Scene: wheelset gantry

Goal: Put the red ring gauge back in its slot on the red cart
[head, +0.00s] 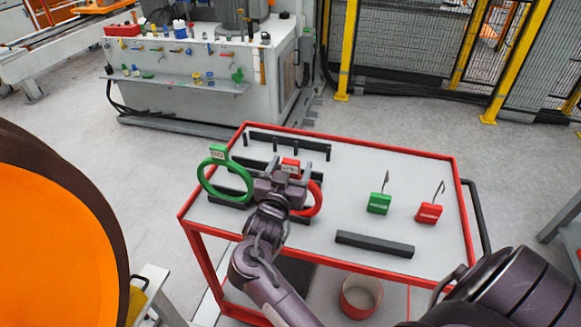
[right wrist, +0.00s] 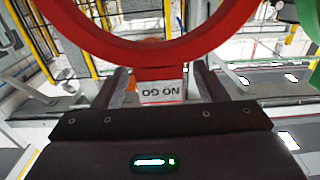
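The red ring gauge (head: 317,200) is at the front-left part of the red cart (head: 360,160), close above or in a black slotted bar; my gripper hides its lower left, so I cannot tell whether it is seated. Its tag, reading "NO GO" in the right wrist view (right wrist: 161,92), lies between the fingers of my right gripper (head: 291,170). Narrow gaps show on both sides of the tag, so the fingers look open around it. The red ring fills the top of the wrist view (right wrist: 155,48). My left gripper is not in view.
A green ring gauge (head: 204,182) stands close to the left of my right gripper. Green (head: 379,204) and red (head: 429,213) tagged gauges stand on the right of the cart. A black bar (head: 374,244) lies near the front edge. The back right is clear.

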